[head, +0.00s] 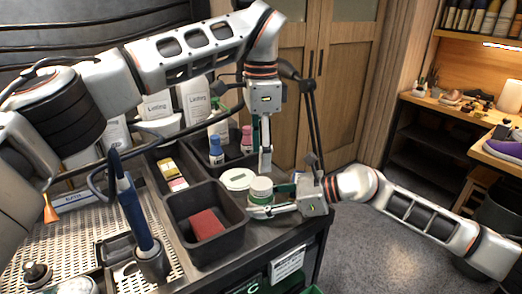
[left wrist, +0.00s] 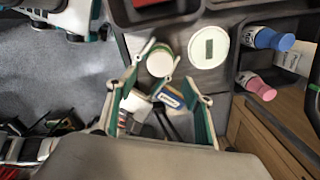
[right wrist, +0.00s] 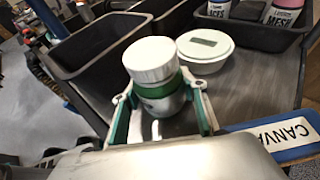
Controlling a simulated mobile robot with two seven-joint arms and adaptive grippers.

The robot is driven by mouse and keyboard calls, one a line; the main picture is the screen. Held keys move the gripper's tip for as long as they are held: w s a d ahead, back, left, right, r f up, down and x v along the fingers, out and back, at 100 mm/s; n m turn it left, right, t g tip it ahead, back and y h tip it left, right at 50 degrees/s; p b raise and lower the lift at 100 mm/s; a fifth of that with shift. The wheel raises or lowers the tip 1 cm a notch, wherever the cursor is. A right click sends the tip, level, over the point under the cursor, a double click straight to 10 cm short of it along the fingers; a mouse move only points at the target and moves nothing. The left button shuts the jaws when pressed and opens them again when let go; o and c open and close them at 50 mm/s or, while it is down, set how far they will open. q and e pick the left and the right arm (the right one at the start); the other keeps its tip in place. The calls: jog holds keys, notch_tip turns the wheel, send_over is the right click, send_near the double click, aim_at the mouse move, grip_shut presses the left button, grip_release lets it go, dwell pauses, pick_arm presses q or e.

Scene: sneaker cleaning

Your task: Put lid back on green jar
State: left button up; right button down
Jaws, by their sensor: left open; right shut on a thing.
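The green jar (head: 261,190) stands upright at the cart's corner. My right gripper (head: 272,203) is shut around its body from the side. In the right wrist view a white lid (right wrist: 150,60) sits on top of the jar, above a green band (right wrist: 158,88). I cannot tell how firmly the lid is seated. The left wrist view shows its pale top (left wrist: 160,60) from above. My left gripper (head: 265,158) is open and empty, pointing down above and slightly behind the jar; its fingers also show in the left wrist view (left wrist: 162,105).
A round white tub (head: 238,179) stands close beside the jar. A dark bin with a red sponge (head: 206,225) is to the left. Blue (head: 216,150) and pink (head: 247,139) bottles stand in a bin behind. The cart's edge is close to the jar.

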aim_at(261, 183)
pick_arm(q)
jog(key=shift+f, duration=4)
